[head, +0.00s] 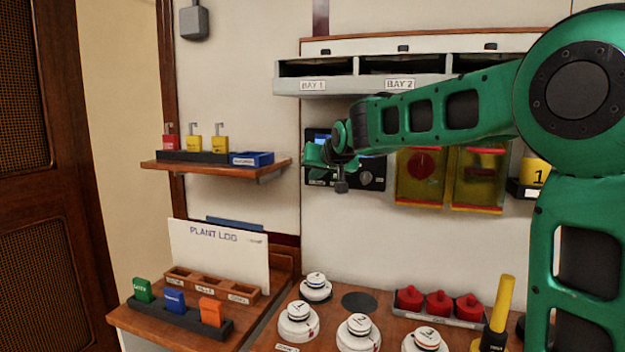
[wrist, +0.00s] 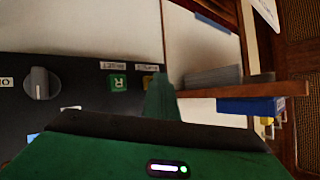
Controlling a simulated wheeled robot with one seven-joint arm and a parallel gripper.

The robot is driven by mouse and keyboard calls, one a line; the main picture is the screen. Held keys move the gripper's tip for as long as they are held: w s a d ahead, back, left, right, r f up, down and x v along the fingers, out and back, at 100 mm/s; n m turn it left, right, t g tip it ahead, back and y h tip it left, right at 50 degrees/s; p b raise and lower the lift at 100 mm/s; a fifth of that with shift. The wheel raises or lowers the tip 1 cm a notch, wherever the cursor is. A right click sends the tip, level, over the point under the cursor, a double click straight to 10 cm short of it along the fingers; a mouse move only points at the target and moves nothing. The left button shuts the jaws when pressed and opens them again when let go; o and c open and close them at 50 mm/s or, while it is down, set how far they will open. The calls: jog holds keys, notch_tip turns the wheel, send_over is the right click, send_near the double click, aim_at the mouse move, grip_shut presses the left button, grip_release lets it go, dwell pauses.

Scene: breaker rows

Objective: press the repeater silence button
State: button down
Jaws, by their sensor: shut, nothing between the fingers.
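The dark repeater panel (head: 371,178) is on the wall beneath the bays, with a blue screen partly behind my gripper. In the wrist view the panel (wrist: 75,105) carries a grey knob, a green button (wrist: 117,83) marked R and a yellow button (wrist: 147,82). The yellow button is largely hidden by my finger, and its label is too small to read for sure. My gripper (head: 316,155) is shut and empty, at the panel's left side. Its green finger also shows in the wrist view (wrist: 160,98), overlapping the yellow button; I cannot tell whether it touches.
A shelf (head: 215,167) with padlocks and a blue tray (head: 252,158) juts out left of the panel. Yellow-framed covers (head: 420,178) are to its right. Below stands a bench with white round detectors (head: 299,322) and red caps (head: 438,303).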

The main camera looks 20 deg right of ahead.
jog(key=shift+s, duration=0.15)
jog(key=s+a, duration=0.1)
jog(key=s, duration=0.1)
jog(key=s+a, duration=0.2)
jog(key=shift+s+a, duration=0.3)
jog(key=shift+s, duration=0.05)
dwell(0.3)
dwell(0.5)
jog(key=s+d+f+m+g+h, duration=0.1)
jog(key=s+d+f+g, duration=0.2)
jog(key=s+d+f, duration=0.7)
jog(key=s+d+f+m+g+h, duration=0.1)
jog(key=s+d+f+g, duration=0.2)
jog(key=s+d+f, duration=0.55)
jog(key=s+f+m+g+y, duration=0.1)
jog(key=s+f+g, duration=0.2)
jog(key=s, duration=1.1)
jog(key=s+f+m+g, duration=0.1)
jog(key=s+f+g, duration=0.2)
jog(key=s, duration=1.1)
jog(key=shift+s+a+f+g+y, duration=0.15)
jog(key=shift+s+f+g+y, duration=0.2)
jog(key=shift+f, duration=0.45)
